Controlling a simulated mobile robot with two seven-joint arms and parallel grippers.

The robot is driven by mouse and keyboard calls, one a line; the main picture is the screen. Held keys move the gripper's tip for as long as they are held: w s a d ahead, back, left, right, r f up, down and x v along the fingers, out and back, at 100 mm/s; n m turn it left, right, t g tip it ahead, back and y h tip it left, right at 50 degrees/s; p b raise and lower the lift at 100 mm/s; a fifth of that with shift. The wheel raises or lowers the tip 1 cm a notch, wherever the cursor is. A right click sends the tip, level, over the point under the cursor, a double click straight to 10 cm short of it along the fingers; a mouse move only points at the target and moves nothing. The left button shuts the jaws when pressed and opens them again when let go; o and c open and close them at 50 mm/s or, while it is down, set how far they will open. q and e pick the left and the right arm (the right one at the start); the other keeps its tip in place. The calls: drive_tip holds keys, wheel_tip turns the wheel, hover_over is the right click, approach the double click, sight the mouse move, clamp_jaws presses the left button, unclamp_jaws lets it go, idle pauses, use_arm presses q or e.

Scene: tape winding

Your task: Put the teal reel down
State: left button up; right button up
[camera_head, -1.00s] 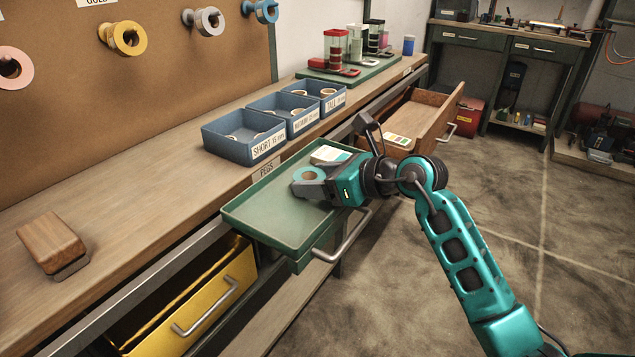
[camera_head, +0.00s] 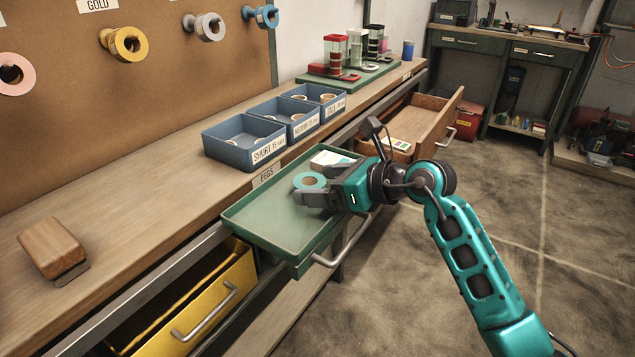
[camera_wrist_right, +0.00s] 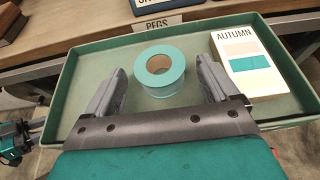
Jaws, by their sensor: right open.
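My right gripper (camera_head: 312,192) is open, with one finger on each side of the reel. In the right wrist view a gap shows between the reel and each finger of the right gripper (camera_wrist_right: 158,85).
A card box marked AUTUMN (camera_wrist_right: 245,62) lies in the tray right of the reel. Blue peg bins (camera_head: 243,140) stand on the bench behind. An open wooden drawer (camera_head: 425,120) lies to the right, a yellow drawer (camera_head: 190,300) below. The tray's left part is clear.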

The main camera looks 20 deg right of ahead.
drive_tip(key=p+v, duration=0.1)
drive_tip(key=v, duration=0.9)
use_arm(q)
drive_tip(key=shift+s+a+r, duration=0.1)
drive_tip(key=shift+s+a, duration=0.1)
drive_tip(key=shift+a, duration=0.1)
use_arm(e)
drive_tip(key=shift+s+d+r, duration=0.2)
drive_tip(key=shift+s+r, duration=0.05)
drive_tip(key=shift+s, duration=0.05)
use_arm(q)
drive_tip(key=shift+r, duration=0.15)
